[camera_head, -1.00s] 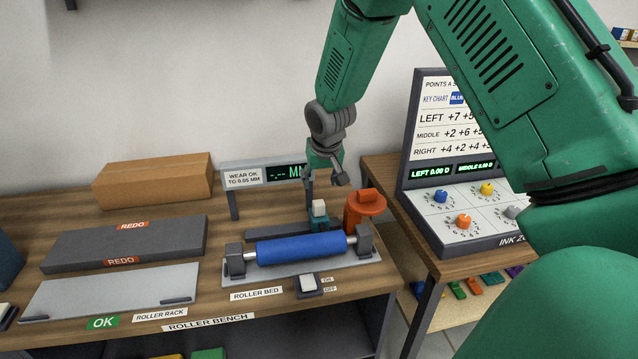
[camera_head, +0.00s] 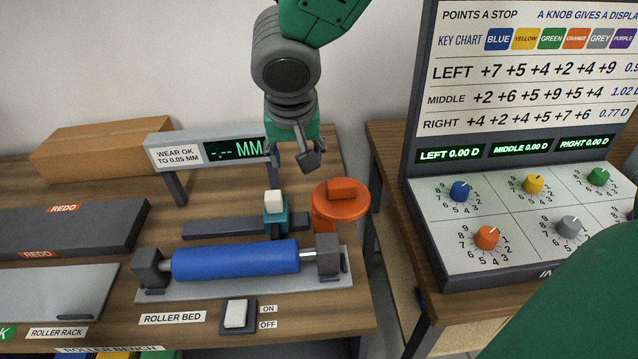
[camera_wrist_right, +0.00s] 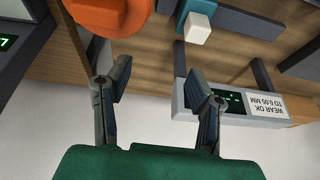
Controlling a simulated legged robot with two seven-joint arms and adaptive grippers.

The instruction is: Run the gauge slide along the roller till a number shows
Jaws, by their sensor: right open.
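The blue roller (camera_head: 236,259) lies across the roller bed (camera_head: 250,284) in the head view. Behind it, the teal gauge slide (camera_head: 276,219) with its white top block (camera_head: 273,200) sits at the right end of a dark rail (camera_head: 225,227). The gauge display (camera_head: 236,149) reads dashes and MM, with no number. My right gripper (camera_head: 308,158) is open and empty, above and behind the slide. In the right wrist view, its two spread fingers (camera_wrist_right: 158,85) have nothing between them, and the slide's white block (camera_wrist_right: 197,28) is ahead of them. My left gripper does not show.
An orange round-topped object (camera_head: 340,200) stands just right of the slide. A rocker switch (camera_head: 238,314) marked ON and OFF is in front of the bed. The knob console (camera_head: 520,220) stands at right, and a cardboard box (camera_head: 95,150) at back left.

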